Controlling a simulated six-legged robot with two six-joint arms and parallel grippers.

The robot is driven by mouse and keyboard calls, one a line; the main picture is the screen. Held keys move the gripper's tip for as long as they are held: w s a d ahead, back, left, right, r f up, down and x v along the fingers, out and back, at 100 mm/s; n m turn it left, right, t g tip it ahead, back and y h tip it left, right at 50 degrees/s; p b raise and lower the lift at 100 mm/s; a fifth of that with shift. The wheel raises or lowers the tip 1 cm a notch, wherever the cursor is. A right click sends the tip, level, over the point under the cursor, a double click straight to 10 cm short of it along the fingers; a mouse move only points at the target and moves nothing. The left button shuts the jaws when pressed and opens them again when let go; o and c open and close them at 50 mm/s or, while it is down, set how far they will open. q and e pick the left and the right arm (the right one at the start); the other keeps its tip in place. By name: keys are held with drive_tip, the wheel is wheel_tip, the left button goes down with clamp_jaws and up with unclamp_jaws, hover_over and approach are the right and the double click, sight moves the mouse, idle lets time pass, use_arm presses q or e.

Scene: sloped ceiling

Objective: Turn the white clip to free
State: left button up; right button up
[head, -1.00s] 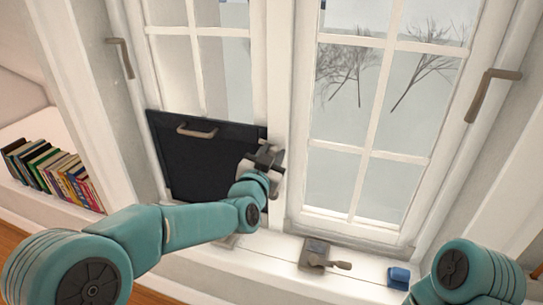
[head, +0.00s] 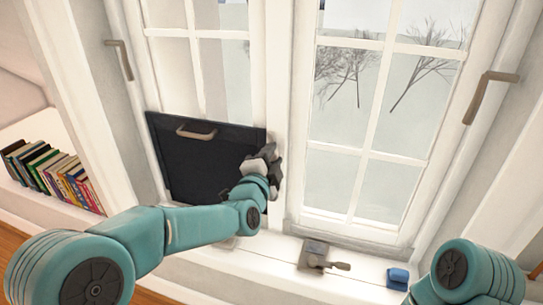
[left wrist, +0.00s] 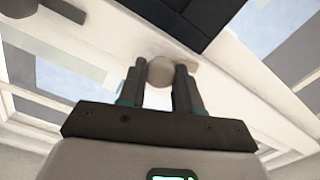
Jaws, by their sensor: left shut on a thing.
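In the left wrist view, the clip (left wrist: 160,71) shows as a pale round knob with a short bar reaching to the right behind it. My left gripper (left wrist: 160,78) is shut on the knob, one dark finger on each side. In the head view, my left gripper (head: 273,163) is at the right edge of a dark panel (head: 205,165), against the white window post, and hides the clip. The panel stands against the lower left window and has a grey handle (head: 197,132). My right gripper is out of view.
On the sill, a grey block with a small lever (head: 313,254) and a blue object (head: 398,276) stand right of my left arm. Window handles (head: 120,58) and (head: 489,96) stick out on both sides. Books (head: 52,174) fill the ledge at left.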

use_arm(q)
drive_tip(key=shift+m, duration=1.9)
drive_tip(key=shift+f, duration=0.1)
drive_tip(key=o, duration=1)
drive_tip(key=shift+o, duration=0.2)
drive_tip(key=shift+s, duration=0.15)
